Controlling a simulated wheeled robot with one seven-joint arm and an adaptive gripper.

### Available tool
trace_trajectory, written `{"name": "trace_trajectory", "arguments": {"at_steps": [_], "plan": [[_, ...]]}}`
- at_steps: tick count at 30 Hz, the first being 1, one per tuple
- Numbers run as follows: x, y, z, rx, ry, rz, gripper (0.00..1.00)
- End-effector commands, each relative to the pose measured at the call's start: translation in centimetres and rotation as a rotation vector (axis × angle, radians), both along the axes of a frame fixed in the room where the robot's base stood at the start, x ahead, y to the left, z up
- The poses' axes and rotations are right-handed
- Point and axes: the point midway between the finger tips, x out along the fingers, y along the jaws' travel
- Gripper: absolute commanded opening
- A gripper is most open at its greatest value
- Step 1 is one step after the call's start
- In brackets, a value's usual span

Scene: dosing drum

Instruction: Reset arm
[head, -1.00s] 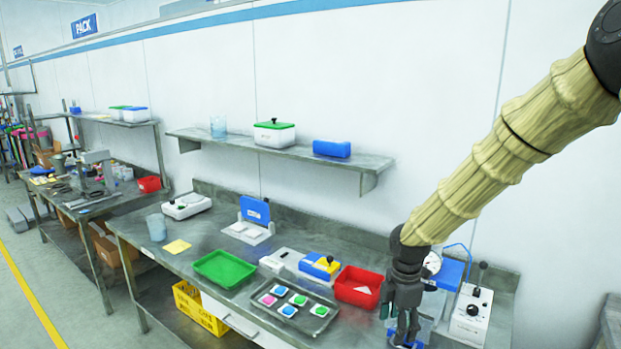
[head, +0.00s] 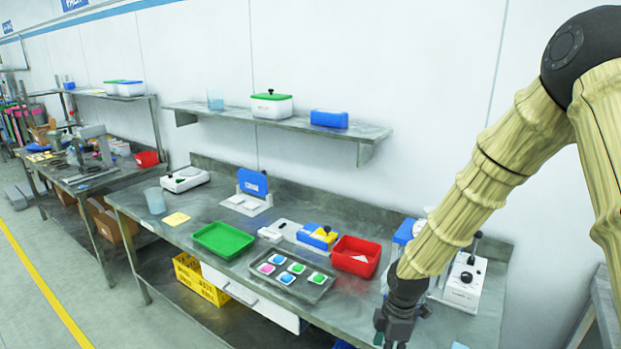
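My gripper (head: 393,335) is at the bottom right of the head view, in front of the bench's right part. It points down, and its fingertips run to the lower edge of the picture, so whether it is open or shut does not show. My arm covers much of a blue and white device (head: 405,232) behind it. A white control box (head: 463,286) with a dark knob and a lever stands just right of my arm.
Left of my gripper on the steel bench (head: 215,285) are a red tray (head: 356,251), a grey tray of colored pads (head: 318,290), a blue-yellow device (head: 318,237) and a green tray (head: 222,240). A wall shelf (head: 380,130) hangs above.

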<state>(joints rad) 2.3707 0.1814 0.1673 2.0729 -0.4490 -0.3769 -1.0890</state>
Motion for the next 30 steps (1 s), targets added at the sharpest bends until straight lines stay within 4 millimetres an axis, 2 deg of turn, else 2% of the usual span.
{"name": "trace_trajectory", "arguments": {"at_steps": [5, 12, 18, 24, 30], "plan": [[-4.7, 0.4, -5.5, 0.029, 0.026, -0.189, 0.61], [-11.7, 0.6, -14.8, 0.047, 0.081, -0.564, 0.61], [-17.5, 0.1, -21.4, 0.023, 0.114, -0.873, 0.61], [-24.3, -1.5, -26.0, -0.027, 0.114, -1.176, 0.61], [-30.0, -3.4, -28.7, -0.082, 0.082, -1.422, 0.61]]}}
